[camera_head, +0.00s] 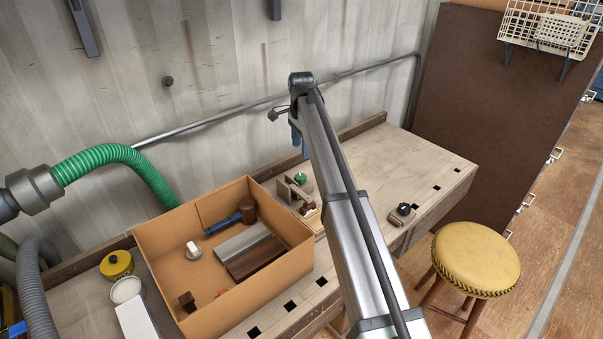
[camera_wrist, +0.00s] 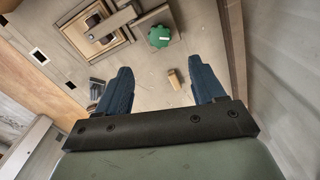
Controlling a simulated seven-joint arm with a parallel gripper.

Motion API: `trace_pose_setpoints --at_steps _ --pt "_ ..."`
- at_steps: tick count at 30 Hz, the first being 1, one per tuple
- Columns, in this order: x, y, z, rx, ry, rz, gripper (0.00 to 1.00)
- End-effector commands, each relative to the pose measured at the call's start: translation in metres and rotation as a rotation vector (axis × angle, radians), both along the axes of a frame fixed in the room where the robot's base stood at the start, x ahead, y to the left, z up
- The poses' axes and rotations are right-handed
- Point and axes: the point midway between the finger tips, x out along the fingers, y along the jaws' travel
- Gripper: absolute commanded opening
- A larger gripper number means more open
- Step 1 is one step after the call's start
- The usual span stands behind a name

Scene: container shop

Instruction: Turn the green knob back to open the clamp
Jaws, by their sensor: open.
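The green knob (camera_head: 300,178) sits at a small wooden clamp fixture (camera_head: 284,190) on the workbench. In the wrist view the green knob (camera_wrist: 159,36) is at the top middle, beside the layered wooden fixture (camera_wrist: 122,20). My gripper (camera_wrist: 164,72) is open and empty, its two blue fingers spread wide. The knob appears beyond the fingertips, between their lines and apart from them. In the head view my gripper's blue part (camera_head: 296,136) is mostly hidden behind my arm. I cannot tell how far the clamp is closed.
A small wooden block (camera_wrist: 174,78) lies on the bench between the fingertips in the wrist view. A cardboard box (camera_head: 167,240) with tools stands left of the clamp. A black knob (camera_head: 403,209) on a wooden block is at right.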

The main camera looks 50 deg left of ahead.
Motion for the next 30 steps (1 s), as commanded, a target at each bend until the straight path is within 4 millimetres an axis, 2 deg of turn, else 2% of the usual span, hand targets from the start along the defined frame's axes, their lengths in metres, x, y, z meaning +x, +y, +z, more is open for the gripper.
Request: trace_pose_setpoints --at_steps 12,18,24,30 --pt "0.000 -0.001 -0.075 -0.001 0.001 0.000 0.69" --pt "0.000 -0.001 -0.100 0.000 0.000 0.000 0.69" --pt "0.000 -0.001 -0.112 0.000 0.000 0.001 0.69" --pt "0.000 0.000 -0.114 0.001 0.000 0.001 0.69"
